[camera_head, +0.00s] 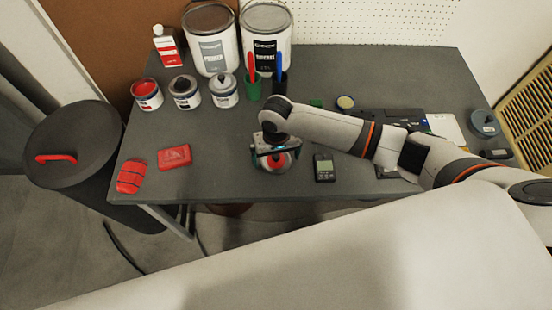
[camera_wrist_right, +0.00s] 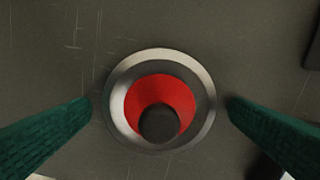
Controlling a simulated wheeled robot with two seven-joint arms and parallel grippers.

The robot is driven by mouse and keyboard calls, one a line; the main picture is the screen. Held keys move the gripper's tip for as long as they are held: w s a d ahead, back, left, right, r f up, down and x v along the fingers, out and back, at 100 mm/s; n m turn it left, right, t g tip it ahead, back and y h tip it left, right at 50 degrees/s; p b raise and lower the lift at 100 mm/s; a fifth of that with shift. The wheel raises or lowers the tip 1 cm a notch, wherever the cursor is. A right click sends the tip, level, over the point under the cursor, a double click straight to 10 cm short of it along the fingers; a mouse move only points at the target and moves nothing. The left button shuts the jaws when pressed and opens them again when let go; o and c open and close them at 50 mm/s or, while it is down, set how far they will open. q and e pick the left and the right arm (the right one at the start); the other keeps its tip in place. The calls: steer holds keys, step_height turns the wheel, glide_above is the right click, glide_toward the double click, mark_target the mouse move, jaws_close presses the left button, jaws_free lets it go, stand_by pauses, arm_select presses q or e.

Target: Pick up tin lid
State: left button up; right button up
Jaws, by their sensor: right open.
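The tin lid (camera_wrist_right: 160,64) lies flat on the grey table in the right wrist view, a silver ring with a red middle and a dark round knob (camera_wrist_right: 159,124). In the head view the tin lid (camera_head: 284,163) shows partly under my right gripper (camera_head: 272,158). The two green fingers of my right gripper (camera_wrist_right: 160,108) stand open on either side of the lid, with a gap at each side. They hold nothing. My left gripper is not in view.
Small paint tins (camera_head: 186,92) and large cans (camera_head: 211,45) stand at the back left. Red items (camera_head: 174,157) lie left of the lid. A dark handheld device (camera_head: 324,168) lies just right of it. A circuit board and laptop-like items (camera_head: 400,117) lie behind my right arm.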

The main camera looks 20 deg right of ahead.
steer(key=c, duration=1)
steer(key=shift+o, duration=0.2)
steer(key=shift+r, duration=0.1)
